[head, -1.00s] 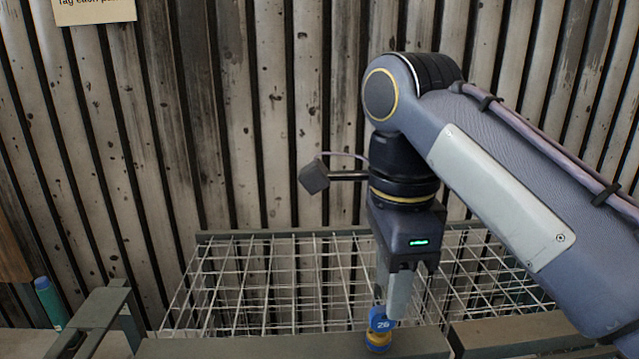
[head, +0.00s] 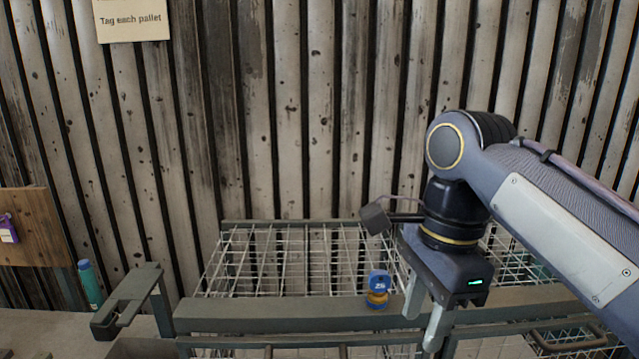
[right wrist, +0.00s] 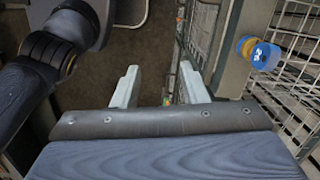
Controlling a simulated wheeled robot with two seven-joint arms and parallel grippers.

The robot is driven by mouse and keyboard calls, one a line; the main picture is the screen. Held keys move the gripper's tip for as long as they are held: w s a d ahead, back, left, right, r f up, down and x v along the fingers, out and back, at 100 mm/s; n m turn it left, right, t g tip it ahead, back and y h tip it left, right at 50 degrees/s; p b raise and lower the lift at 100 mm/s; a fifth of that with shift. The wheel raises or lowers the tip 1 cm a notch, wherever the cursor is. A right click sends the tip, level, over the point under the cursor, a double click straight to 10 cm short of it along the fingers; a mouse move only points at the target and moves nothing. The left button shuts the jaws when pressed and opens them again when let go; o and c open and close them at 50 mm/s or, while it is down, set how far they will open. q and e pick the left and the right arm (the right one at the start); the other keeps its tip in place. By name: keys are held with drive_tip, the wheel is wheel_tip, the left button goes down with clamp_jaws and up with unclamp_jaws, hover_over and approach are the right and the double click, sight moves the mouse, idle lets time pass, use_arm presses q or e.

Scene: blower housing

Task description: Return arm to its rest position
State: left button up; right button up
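My right arm comes in from the right, with my right gripper (head: 424,316) pointing down just in front of the cage's top rail. Its two pale fingers are apart with nothing between them; they also show open and empty in the right wrist view (right wrist: 160,86). A round blue-and-yellow piece with a number on its blue face (head: 378,284) sits on the rail, to the left of the fingers and apart from them. It also shows at the upper right of the right wrist view (right wrist: 262,55). My left gripper is not in view.
A wire mesh cage (head: 250,312) with grey rails stands ahead. At left are a grey bracket (head: 138,283), a teal bottle (head: 90,284) and a wooden board (head: 35,228) with a purple item. A slatted wall with a sign (head: 133,20) closes the back.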

drive_tip(key=s+d+f+n+t+y+b, duration=0.1)
drive_tip(key=s+f+n, duration=0.3)
drive_tip(key=f, duration=0.4)
drive_tip(key=s+d+f+n+t+b, duration=0.1)
drive_tip(key=s+d+f+n+t, duration=0.2)
drive_tip(key=f, duration=0.6)
drive_tip(key=s+d+f+n+t+y+b, duration=0.1)
drive_tip(key=s+d+f+n+t, duration=0.1)
drive_tip(key=s+d+f+n, duration=0.2)
wheel_tip(320, 180, down, 4)
drive_tip(key=s+n, duration=0.1)
drive_tip(key=n, duration=0.2)
drive_tip(key=shift+f+y+b, duration=0.2)
drive_tip(key=shift+y+b, duration=0.1)
